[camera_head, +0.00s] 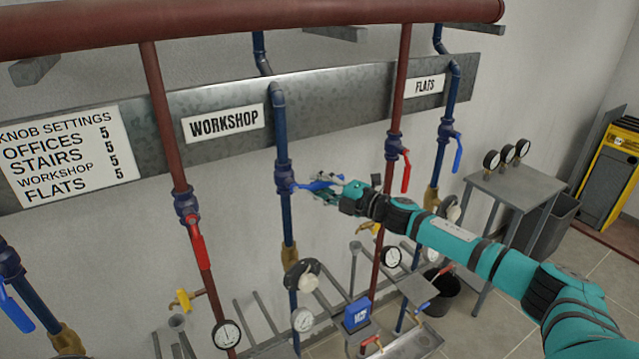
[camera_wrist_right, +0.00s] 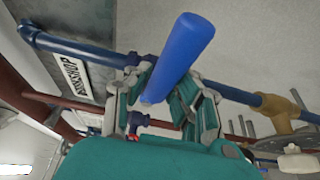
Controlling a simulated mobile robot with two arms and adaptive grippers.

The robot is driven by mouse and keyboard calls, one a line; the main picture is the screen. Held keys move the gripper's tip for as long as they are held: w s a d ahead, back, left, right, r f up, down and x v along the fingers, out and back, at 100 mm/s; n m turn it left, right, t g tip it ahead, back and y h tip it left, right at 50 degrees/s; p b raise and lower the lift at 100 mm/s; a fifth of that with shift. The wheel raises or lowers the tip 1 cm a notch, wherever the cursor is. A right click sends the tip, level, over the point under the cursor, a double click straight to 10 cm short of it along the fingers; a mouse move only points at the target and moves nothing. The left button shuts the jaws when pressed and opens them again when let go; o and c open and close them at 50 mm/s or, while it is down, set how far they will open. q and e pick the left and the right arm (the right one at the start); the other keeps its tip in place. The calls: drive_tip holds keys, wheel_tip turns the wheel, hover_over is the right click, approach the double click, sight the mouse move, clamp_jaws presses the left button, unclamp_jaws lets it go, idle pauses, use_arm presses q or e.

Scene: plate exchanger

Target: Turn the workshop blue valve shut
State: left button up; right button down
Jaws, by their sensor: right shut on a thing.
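The workshop blue valve (camera_head: 283,180) sits on the vertical blue pipe below the WORKSHOP sign (camera_head: 223,123). Its blue lever (camera_head: 318,185) points sideways to the right of the pipe, roughly level, not along it. My right gripper (camera_head: 328,188) is at this lever, and its fingers partly cover it. In the right wrist view the blue lever (camera_wrist_right: 180,55) runs between the two fingers of my right gripper (camera_wrist_right: 165,100), which is shut on it. The exact finger contact is partly hidden. My left gripper is not in view.
Left of it, a red pipe carries a red-levered valve (camera_head: 195,235) hanging down. To the right are the FLATS red lever (camera_head: 406,172) and blue lever (camera_head: 457,153). A grey table (camera_head: 515,190) stands right.

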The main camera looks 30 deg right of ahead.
drive_tip(key=shift+w+d+r, duration=0.1)
drive_tip(key=shift+r, duration=0.35)
drive_tip(key=c, duration=1.3)
unclamp_jaws()
drive_tip(key=shift+c, duration=0.2)
drive_tip(key=shift+o, duration=1.2)
drive_tip(key=shift+f, duration=0.15)
drive_tip(key=shift+s+d+f, duration=0.15)
drive_tip(key=shift+s+f, duration=0.05)
drive_tip(key=shift+s, duration=0.3)
drive_tip(key=v, duration=1.1)
drive_tip(key=shift+s, duration=0.1)
